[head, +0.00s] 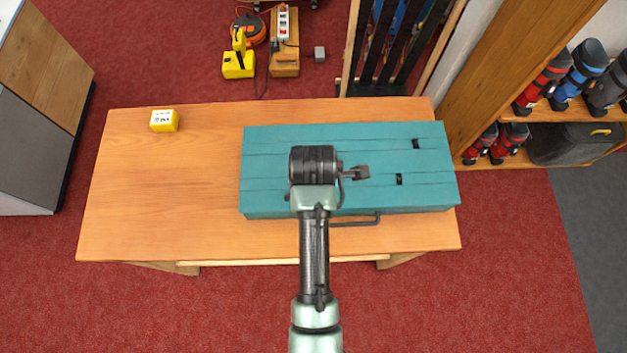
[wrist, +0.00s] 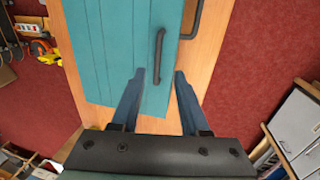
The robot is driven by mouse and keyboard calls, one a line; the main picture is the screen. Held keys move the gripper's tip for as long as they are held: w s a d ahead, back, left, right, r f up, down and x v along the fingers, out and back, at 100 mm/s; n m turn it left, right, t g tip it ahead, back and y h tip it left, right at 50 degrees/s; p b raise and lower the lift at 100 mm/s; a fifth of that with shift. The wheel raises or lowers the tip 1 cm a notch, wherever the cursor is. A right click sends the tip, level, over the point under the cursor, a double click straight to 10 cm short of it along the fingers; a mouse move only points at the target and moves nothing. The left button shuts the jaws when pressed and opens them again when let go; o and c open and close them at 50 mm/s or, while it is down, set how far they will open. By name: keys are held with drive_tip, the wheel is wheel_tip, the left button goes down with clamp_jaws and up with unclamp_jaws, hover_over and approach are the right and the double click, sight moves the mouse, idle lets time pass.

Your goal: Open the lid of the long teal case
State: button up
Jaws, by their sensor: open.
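The long teal case (head: 270,165) lies flat on the wooden bench, and its lid is down. It also shows in the wrist view (wrist: 105,45). A dark bar handle (wrist: 158,55) runs near the case's edge in the wrist view; my arm seems to hide it in the head view. A second dark loop handle (head: 365,221) sticks out from the front side. My gripper (wrist: 158,78) is open and empty, its two fingers apart, with the bar handle just beyond and between the tips in the picture. I cannot tell the height gap. The fingertips are hidden in the head view.
A small yellow box (head: 164,121) stands at the bench's back left. The left part of the bench (head: 160,190) is otherwise clear.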

drive_tip(key=f, duration=0.2)
drive_tip(key=w+f, duration=0.1)
drive_tip(key=f, duration=0.4)
drive_tip(key=shift+w+f, duration=0.2)
drive_tip(key=shift+w, duration=0.2)
clamp_jaws()
idle(1.1)
